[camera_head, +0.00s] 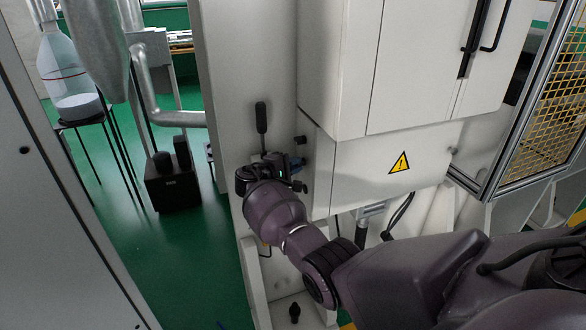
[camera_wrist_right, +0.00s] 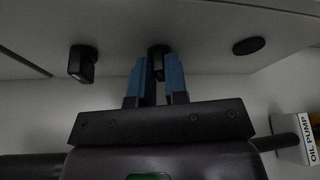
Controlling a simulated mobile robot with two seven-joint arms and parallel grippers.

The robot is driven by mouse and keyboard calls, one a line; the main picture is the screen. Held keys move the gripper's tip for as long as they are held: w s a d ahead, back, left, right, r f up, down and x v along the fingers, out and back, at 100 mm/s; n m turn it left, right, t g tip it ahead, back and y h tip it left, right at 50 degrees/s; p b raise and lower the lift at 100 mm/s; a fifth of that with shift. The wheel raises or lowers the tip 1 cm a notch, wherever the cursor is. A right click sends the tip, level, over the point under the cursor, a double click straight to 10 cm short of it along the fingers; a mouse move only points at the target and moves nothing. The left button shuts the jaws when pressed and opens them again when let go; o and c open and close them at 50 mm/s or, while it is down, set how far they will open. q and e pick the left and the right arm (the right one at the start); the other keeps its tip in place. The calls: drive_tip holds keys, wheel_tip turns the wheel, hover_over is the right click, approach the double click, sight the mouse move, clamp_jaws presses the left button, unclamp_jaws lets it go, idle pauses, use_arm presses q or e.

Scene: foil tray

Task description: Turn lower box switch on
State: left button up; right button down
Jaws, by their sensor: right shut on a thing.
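My right gripper (camera_head: 290,163) reaches from the lower right to the side of the white machine, under a dark lever. In the right wrist view, its two blue fingers (camera_wrist_right: 158,82) are closed around a small black switch knob (camera_wrist_right: 157,53) on a pale panel. The fingers hide most of that knob, so I cannot tell which way it is turned. A second black knob (camera_wrist_right: 82,62) sticks out to the left of the fingers, and a black oval part (camera_wrist_right: 248,45) sits to the right. My left gripper is not in view.
A black-handled lever (camera_head: 261,117) stands above the gripper. A white cabinet (camera_head: 340,80) and a lower box with a yellow warning sign (camera_head: 399,162) stand close on its right. A box labelled OIL PUMP (camera_wrist_right: 308,140) is at the wrist view's right. Green floor (camera_head: 180,260) is open at left.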

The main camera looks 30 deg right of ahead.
drive_tip(key=shift+f+m+h+b, duration=0.4)
drive_tip(key=shift+m+h+b, duration=0.2)
drive_tip(key=shift+m+b, duration=0.65)
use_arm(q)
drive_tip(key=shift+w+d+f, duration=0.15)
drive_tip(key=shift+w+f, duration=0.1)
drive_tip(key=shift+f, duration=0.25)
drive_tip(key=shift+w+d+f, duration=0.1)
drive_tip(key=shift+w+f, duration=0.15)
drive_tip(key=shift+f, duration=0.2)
use_arm(e)
drive_tip(key=shift+m, duration=0.25)
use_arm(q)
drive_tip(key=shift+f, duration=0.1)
use_arm(e)
drive_tip(key=shift+r, duration=0.15)
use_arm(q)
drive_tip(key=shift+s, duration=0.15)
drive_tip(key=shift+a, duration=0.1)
use_arm(e)
drive_tip(key=c, duration=1.1)
unclamp_jaws()
drive_tip(key=shift+c, duration=0.2)
drive_tip(key=shift+r, duration=0.1)
drive_tip(key=s+a, duration=0.1)
drive_tip(key=a, duration=0.9)
drive_tip(key=shift+s+a, duration=0.35)
drive_tip(key=shift+s, duration=0.05)
